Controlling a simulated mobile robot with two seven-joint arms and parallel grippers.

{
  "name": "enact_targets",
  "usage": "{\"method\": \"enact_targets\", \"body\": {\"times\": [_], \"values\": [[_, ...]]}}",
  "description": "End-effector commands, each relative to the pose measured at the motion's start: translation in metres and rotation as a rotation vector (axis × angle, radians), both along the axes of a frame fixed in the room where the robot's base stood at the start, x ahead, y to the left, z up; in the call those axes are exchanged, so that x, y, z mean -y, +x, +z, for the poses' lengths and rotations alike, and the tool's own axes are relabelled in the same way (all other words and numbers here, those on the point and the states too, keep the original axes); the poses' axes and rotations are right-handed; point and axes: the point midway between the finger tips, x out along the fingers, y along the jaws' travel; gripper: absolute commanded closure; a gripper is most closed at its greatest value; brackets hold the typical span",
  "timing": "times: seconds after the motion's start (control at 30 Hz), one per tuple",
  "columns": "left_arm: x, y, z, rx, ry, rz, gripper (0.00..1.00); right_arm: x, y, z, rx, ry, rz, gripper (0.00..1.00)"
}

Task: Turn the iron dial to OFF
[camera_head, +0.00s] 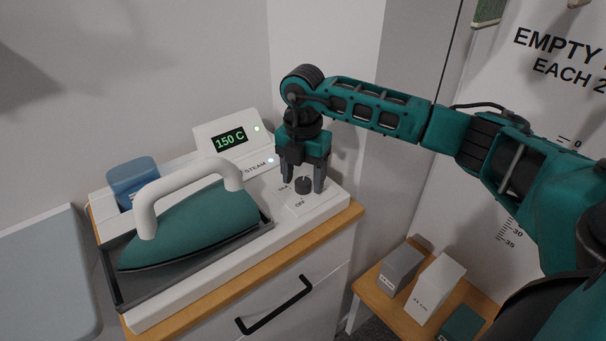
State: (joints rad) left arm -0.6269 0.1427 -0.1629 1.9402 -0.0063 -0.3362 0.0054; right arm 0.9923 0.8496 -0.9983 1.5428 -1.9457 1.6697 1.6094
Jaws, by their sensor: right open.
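The iron station (172,307) is a white base on a wood-topped cabinet. Its dial (303,186) is a small dark round knob at the base's right end, with an OFF label in front of it and another label, partly hidden, behind. A teal iron (196,222) with a white handle rests in a dark tray. My right gripper (303,186) points down over the dial, open, its fingers around or just above the knob; contact cannot be told. My left gripper is not in view.
A blue translucent tank (132,180) stands behind the iron. A drawer with a black handle (274,306) is below. Boxes, including a white one (435,288), stand on a low wooden table (366,290) at right. A grey-blue board (45,275) is at left.

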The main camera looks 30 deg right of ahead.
Motion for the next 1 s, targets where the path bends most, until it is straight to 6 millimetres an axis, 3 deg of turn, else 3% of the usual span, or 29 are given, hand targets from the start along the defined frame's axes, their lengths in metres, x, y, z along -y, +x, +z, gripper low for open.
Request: {"method": "enact_targets", "body": {"times": [0.6,1.0], "values": [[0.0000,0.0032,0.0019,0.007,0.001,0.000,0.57,-0.0004,0.0000,0.0007,-0.001,0.001,0.001,0.93],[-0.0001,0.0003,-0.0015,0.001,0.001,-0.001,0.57,-0.0003,0.0002,0.0007,0.000,0.001,0.090,0.93]]}}
